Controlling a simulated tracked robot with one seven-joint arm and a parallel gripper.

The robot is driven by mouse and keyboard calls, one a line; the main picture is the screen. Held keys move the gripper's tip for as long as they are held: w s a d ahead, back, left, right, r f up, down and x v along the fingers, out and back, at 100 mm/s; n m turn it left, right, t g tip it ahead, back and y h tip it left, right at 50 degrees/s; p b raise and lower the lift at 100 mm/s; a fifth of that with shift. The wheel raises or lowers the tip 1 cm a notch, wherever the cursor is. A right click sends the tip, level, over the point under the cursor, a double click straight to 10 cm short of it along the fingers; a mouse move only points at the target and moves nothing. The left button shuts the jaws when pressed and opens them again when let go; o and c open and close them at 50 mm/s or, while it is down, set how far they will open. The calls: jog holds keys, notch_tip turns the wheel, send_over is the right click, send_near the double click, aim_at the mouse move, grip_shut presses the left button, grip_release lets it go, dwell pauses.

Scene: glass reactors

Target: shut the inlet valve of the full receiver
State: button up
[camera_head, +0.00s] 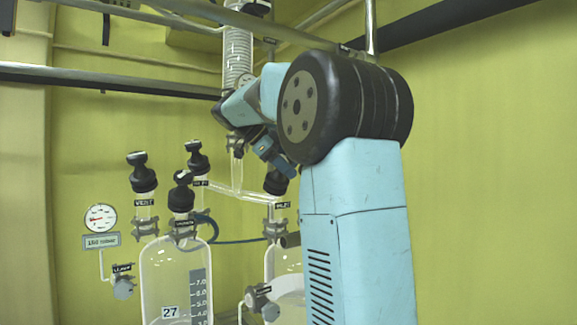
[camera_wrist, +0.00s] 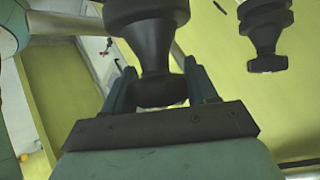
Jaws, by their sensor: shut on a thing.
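In the head view my gripper (camera_head: 281,163) reaches down to the black knob (camera_head: 276,183) above the right-hand glass receiver (camera_head: 284,262). A small label, too small to read surely, sits under that knob. The right receiver is partly hidden by my arm; a pale level shows low in it. The left receiver (camera_head: 172,262), tagged 27, has a printed scale; I cannot tell its fill.
Several other black-knobbed valves stand close by, including the VENT valve (camera_head: 143,178) and one at the back (camera_head: 197,160). A pressure gauge (camera_head: 100,217) is at left. A glass coil condenser (camera_head: 238,55) and metal rails (camera_head: 110,78) are overhead. The right side shows bare wall.

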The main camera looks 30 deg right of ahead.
jog(key=shift+m+g+y, duration=0.3)
jog(key=shift+m+y, duration=0.1)
jog(key=shift+m, duration=0.1)
jog(key=o, duration=1)
jog(key=shift+c, duration=0.2)
jog(key=shift+a, duration=0.1)
jog(key=v, duration=0.7)
jog(key=shift+a+r, duration=0.1)
